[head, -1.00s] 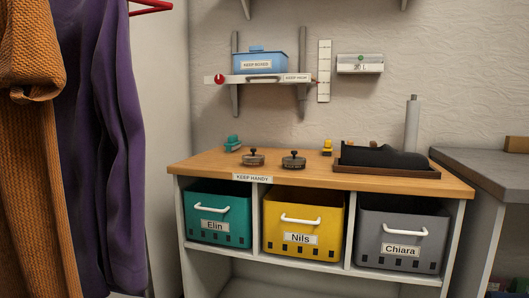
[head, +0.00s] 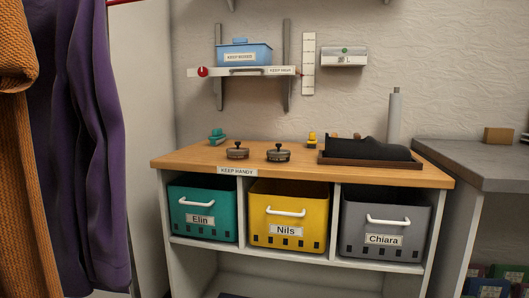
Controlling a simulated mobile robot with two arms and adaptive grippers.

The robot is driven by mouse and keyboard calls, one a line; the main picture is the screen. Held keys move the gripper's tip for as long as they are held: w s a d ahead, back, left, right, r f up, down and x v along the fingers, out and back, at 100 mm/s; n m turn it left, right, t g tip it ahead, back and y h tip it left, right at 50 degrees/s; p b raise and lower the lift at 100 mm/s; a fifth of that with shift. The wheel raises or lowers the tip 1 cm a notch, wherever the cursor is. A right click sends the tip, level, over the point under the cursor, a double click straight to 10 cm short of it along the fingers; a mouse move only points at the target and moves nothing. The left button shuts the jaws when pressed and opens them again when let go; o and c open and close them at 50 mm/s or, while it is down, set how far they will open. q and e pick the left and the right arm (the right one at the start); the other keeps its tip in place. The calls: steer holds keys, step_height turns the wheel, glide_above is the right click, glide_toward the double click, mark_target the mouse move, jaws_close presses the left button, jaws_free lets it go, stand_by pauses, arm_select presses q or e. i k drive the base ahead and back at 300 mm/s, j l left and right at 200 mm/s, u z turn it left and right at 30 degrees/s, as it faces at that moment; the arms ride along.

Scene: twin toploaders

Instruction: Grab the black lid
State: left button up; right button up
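Two small round dark lid-like things with knobs on top stand side by side on the wooden counter top (head: 205,161) in the head view. The right one (head: 278,153) looks black or dark grey. The left one (head: 237,151) looks dark with a browner tint. They are apart from each other, near the front edge, and small, so their exact colours are hard to tell. Neither of my grippers is in view.
A tray (head: 330,160) with a black shape stands to the right. A teal thing (head: 217,136) and a yellow thing (head: 312,140) stand behind. Labelled teal (head: 203,221), yellow (head: 287,230) and grey bins (head: 384,240) sit below. Hanging clothes (head: 85,150) fill the left.

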mark_target(279, 153)
steer(key=i+l, duration=0.55)
steer(key=i+l+u, duration=0.35)
steer(key=l+u, duration=0.15)
steer(key=i+l+u, duration=0.2)
steer(key=l+u, duration=0.25)
steer(key=l, duration=0.2)
